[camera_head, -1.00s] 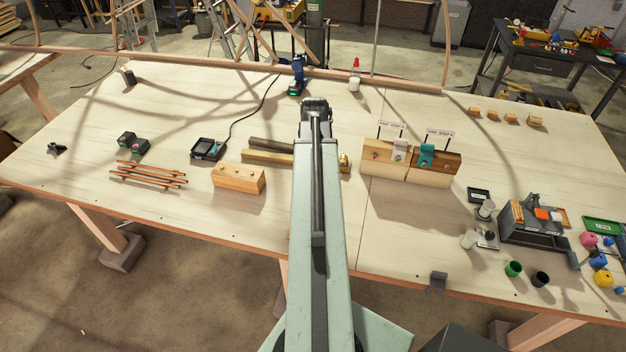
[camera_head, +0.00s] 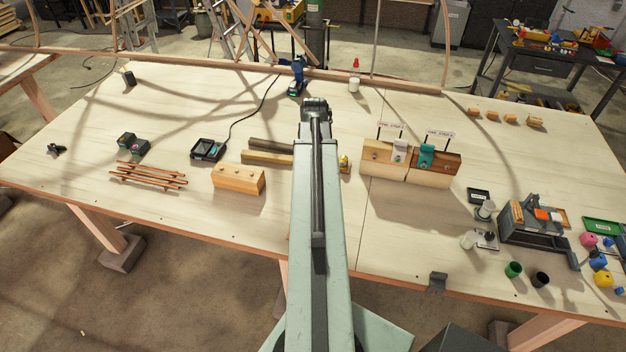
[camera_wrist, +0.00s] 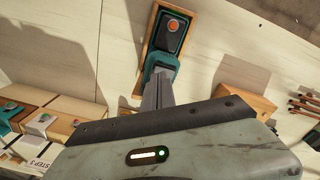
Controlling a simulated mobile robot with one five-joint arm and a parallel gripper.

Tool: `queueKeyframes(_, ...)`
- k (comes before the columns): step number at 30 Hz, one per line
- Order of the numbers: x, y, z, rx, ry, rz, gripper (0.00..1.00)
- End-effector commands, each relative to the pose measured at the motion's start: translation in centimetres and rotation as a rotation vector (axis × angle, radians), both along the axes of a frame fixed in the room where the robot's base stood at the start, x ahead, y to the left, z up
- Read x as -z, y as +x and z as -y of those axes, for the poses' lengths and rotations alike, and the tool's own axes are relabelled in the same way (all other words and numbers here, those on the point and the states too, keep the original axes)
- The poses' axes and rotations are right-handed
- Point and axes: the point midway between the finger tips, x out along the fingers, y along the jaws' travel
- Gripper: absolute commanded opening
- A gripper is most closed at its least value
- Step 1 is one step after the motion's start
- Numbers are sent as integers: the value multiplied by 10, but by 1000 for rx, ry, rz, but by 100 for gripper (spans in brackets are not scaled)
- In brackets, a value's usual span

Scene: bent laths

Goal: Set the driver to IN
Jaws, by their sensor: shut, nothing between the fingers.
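The blue and black driver (camera_head: 297,78) stands upright near the back edge of the table, just behind the far end of my arm in the head view. My gripper (camera_wrist: 159,78) shows in the wrist view with its fingers shut and empty. Beyond its fingertips is a teal and dark piece with a round orange-red button (camera_wrist: 172,25), set in a wooden surround. I cannot tell whether the fingers touch it, or whether it is part of the driver. In the head view my arm hides the fingertips. The driver's setting is too small to read.
Wooden blocks (camera_head: 383,162) with clamps and small signs stand right of my arm. A pale block (camera_head: 239,179), thin sticks (camera_head: 148,174) and a charger (camera_head: 208,149) with a cable lie left. A white bottle with a red tip (camera_head: 355,78) stands behind. Bare table lies at the front left.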

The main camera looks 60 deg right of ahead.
Motion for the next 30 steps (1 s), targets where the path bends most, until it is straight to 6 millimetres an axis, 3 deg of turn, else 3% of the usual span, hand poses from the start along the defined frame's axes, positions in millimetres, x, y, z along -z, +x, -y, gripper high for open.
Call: queueKeyframes(30, 8, 0, 0, 0, 0, 0, 0)
